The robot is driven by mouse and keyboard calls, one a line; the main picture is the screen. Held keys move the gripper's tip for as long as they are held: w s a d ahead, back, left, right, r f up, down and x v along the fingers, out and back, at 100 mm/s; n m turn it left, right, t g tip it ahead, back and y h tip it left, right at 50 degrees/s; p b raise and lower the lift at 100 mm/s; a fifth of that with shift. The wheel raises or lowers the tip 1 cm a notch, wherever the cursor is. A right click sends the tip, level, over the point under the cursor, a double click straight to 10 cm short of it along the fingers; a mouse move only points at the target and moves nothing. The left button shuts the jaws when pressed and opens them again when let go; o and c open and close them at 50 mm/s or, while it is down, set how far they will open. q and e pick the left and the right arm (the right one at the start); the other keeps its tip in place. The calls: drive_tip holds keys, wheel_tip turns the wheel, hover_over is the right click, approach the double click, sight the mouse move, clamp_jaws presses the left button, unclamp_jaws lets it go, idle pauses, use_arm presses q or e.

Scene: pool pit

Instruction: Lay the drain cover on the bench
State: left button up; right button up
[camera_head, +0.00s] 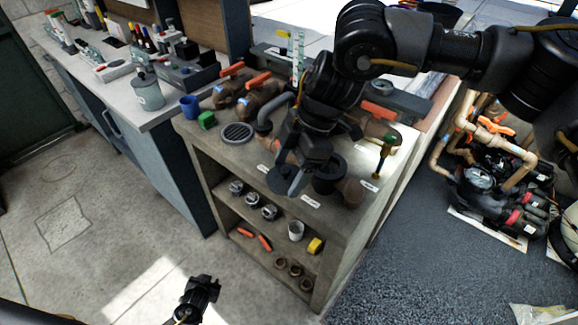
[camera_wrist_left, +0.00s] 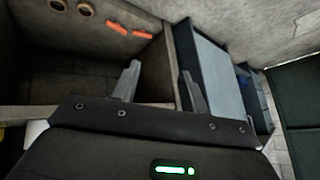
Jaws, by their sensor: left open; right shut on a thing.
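A dark round cover (camera_head: 281,179) shows at the jaws of my right gripper (camera_head: 297,178), low over the front of the bench (camera_head: 227,162). My right gripper is shut on it, and the fingers hide part of it. I cannot tell whether it touches the bench top. A round grey slotted grate (camera_head: 237,133) lies flat on the bench to the left. My left gripper (camera_head: 205,282) is low over the floor in front of the bench. In the left wrist view its two fingers (camera_wrist_left: 158,85) stand apart with nothing between them.
A black pot (camera_head: 328,176) and a brown pipe piece stand right of my right gripper. Orange-handled valves (camera_head: 258,80), a green block (camera_head: 207,120) and a blue cup (camera_head: 190,106) stand at the left and back. Shelves below hold small parts.

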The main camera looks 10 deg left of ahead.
use_arm(q)
drive_tip(key=s+d+f+g, duration=0.2)
drive_tip(key=s+f, duration=0.2)
drive_tip(key=s, duration=0.6)
drive_tip(key=s+d+f+g+h, duration=0.1)
drive_tip(key=s+d+f+g, duration=0.1)
drive_tip(key=s, duration=0.9)
drive_tip(key=s+d+f+m+g+h, duration=0.1)
drive_tip(key=s+d+f+g, duration=0.1)
drive_tip(key=s+f, duration=0.4)
drive_tip(key=s+d, duration=0.1)
drive_tip(key=s, duration=0.3)
drive_tip(key=shift+s+d, duration=0.25)
